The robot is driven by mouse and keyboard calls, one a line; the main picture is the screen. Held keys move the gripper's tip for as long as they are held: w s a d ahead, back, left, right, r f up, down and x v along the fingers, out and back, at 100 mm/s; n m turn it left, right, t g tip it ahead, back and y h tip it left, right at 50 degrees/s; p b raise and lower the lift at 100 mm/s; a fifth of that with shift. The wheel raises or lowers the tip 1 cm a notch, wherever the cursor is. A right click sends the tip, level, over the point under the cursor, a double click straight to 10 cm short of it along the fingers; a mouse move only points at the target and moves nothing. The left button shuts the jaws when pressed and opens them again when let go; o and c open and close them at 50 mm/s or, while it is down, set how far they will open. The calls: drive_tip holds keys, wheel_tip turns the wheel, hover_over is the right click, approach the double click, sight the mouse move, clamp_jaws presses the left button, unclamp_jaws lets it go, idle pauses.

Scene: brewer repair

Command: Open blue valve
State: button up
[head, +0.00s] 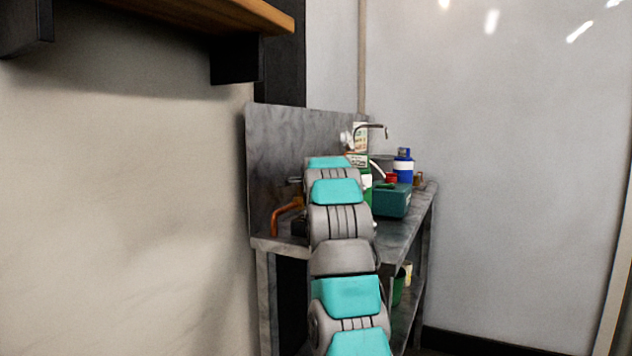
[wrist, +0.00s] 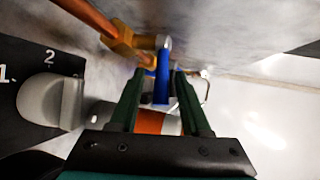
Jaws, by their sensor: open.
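The blue valve handle (wrist: 162,80) shows in the wrist view, next to a copper pipe with a brass fitting (wrist: 130,40). My gripper (wrist: 160,74) is open, with one dark finger on each side of the blue handle. I cannot tell whether either finger touches it. In the head view my arm hides the gripper and the blue valve. The copper pipe (head: 286,214) shows there at the left of the metal bench.
The metal bench (head: 400,241) has a backsplash (head: 280,140) along the wall. A teal box (head: 391,200) and a blue-and-white bottle (head: 403,166) stand on its right. In the wrist view a grey knob (wrist: 42,100) sits on a black panel marked 1 and 2.

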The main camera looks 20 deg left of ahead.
drive_tip(key=shift+p+x, duration=0.35)
drive_tip(key=shift+x, duration=0.75)
drive_tip(key=shift+c, duration=0.4)
clamp_jaws()
idle(0.4)
